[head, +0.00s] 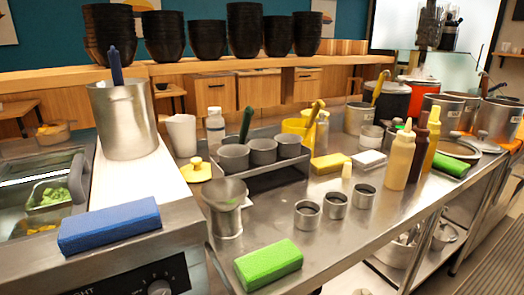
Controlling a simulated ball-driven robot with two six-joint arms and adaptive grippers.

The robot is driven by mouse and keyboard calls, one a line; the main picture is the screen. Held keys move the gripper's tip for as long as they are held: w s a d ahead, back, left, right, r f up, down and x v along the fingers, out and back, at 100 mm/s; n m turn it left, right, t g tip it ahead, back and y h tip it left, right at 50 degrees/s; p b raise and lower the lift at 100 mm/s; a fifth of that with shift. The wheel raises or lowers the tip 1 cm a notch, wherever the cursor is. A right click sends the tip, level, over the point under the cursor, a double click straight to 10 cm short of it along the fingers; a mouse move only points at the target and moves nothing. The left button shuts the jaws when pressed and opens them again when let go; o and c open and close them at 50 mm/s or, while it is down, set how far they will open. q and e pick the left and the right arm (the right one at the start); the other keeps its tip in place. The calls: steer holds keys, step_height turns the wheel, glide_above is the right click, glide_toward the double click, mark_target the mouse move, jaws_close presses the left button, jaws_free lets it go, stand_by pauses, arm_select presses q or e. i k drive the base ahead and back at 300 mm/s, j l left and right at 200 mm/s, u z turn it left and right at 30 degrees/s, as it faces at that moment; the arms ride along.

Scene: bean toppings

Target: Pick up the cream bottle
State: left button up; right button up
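A cream-coloured squeeze bottle (399,160) with a pointed nozzle stands upright on the right part of the steel counter. A dark brown bottle (419,150) and a yellow bottle (432,140) stand close behind it to the right. A much smaller pale cream piece (347,171), perhaps a small bottle, stands further left. Neither of my grippers is in view.
Three small steel cups (335,205) stand left of the cream bottle. A green block (268,264) lies at the front, and a yellow block (330,163) and a white block (369,160) lie behind the cups. A green block (451,163) lies right of the bottles. The counter (385,225) in front of the cream bottle is clear.

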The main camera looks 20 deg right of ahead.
mark_target(403, 150)
steer(key=z, duration=1.65)
